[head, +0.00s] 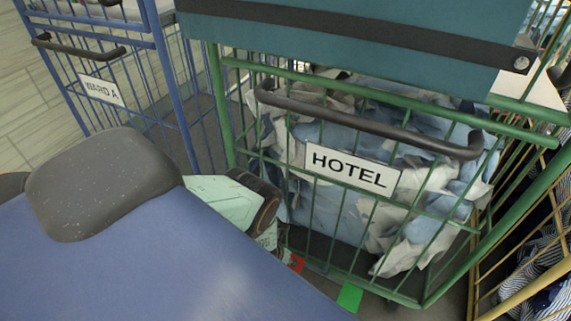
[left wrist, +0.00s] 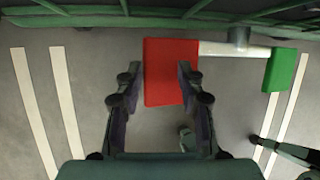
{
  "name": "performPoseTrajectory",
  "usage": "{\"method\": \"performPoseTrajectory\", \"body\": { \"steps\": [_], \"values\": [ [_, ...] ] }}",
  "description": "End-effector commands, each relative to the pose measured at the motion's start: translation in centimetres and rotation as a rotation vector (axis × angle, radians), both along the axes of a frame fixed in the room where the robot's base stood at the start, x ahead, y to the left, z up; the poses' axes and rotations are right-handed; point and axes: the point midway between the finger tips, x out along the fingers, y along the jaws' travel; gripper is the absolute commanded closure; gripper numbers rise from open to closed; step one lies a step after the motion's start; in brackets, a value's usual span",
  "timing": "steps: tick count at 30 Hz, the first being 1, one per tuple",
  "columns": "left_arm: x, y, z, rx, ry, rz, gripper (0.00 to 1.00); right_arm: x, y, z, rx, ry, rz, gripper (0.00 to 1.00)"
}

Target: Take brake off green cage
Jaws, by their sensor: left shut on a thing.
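The green cage (head: 225,115) with a HOTEL sign (head: 352,171) stands in the middle of the head view, filled with blue and white cloth. At its foot are a red pedal (head: 297,263) and a green pedal (head: 350,297). In the left wrist view, the red pedal (left wrist: 170,85) and green pedal (left wrist: 281,70) sit at opposite ends of a pale bar (left wrist: 215,48). My right gripper is not in view.
A blue cage (head: 165,75) marked WARD A stands to the left, and a yellow cage (head: 535,290) stands close at the right. A dark handle (head: 370,125) crosses the green cage's front. White lines (left wrist: 68,105) mark the grey floor.

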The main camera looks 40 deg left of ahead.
Motion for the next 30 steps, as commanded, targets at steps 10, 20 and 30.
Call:
{"method": "performPoseTrajectory", "body": {
  "steps": [10, 20, 30],
  "values": [
    [1.17, -3.31, 0.21, -0.039, -0.030, -0.041, 0.44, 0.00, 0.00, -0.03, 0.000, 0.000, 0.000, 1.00],
    [0.86, -3.30, 0.06, -0.039, -0.026, -0.040, 0.16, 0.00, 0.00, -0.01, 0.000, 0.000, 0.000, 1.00],
    [0.47, -3.09, -0.10, -0.036, -0.018, -0.036, 0.11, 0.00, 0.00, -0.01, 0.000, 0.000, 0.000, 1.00]
  ]
}}
